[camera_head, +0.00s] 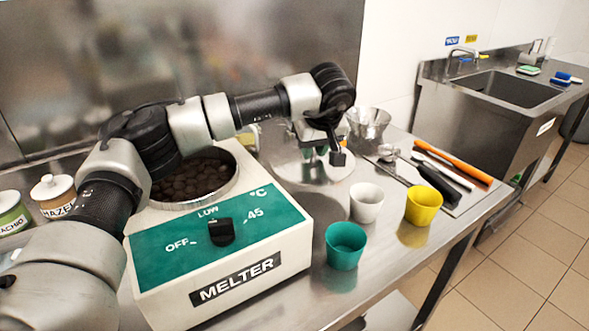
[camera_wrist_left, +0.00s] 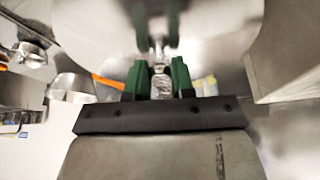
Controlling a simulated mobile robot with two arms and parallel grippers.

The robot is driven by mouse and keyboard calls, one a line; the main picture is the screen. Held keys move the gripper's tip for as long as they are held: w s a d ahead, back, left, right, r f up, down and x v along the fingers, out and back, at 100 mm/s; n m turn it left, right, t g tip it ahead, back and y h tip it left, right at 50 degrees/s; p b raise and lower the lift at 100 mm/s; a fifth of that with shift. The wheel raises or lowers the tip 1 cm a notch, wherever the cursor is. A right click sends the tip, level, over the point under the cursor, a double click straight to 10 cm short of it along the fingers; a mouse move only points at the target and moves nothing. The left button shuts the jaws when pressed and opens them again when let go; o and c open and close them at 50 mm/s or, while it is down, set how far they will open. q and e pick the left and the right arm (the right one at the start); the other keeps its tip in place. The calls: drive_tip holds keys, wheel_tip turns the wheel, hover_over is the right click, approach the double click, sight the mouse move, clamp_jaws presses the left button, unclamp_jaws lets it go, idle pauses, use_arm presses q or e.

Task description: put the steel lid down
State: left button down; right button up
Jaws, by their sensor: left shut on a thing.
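The steel lid (camera_head: 292,172) is a round shiny disc behind and right of the melter (camera_head: 225,255), at the bench top. Whether it touches the bench or hovers just above it, I cannot tell. My left gripper (camera_head: 315,151) is over the lid, its green fingers shut on the lid's knob. In the left wrist view the fingers (camera_wrist_left: 160,82) close around the small knob, and the lid (camera_wrist_left: 215,40) fills much of the upper picture with their reflection. The melter's round well is open, showing dark brown contents (camera_head: 193,180). My right gripper is not in view.
White (camera_head: 367,203), yellow (camera_head: 424,206) and teal (camera_head: 345,246) cups stand in front and right. Utensils (camera_head: 445,183) lie on a tray to the right. Lidded jars (camera_head: 53,194) stand left; a sink (camera_head: 510,88) is beyond.

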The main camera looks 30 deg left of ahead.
sight(293, 149)
use_arm(q)
drive_tip(key=a+f, duration=0.1)
drive_tip(key=a, duration=0.1)
drive_tip(key=w+a+f, duration=0.1)
drive_tip(key=a, duration=0.1)
drive_tip(key=w+a+f, duration=0.1)
drive_tip(key=a+f, duration=0.1)
drive_tip(key=shift+a, duration=0.15)
drive_tip(key=shift+f, duration=2.05)
drive_tip(key=c, duration=1)
unclamp_jaws()
drive_tip(key=shift+f, duration=0.15)
drive_tip(key=shift+o, duration=0.2)
drive_tip(key=v, duration=1.2)
drive_tip(key=shift+a+r, duration=0.1)
drive_tip(key=shift+r, duration=0.15)
drive_tip(key=shift+w, duration=0.1)
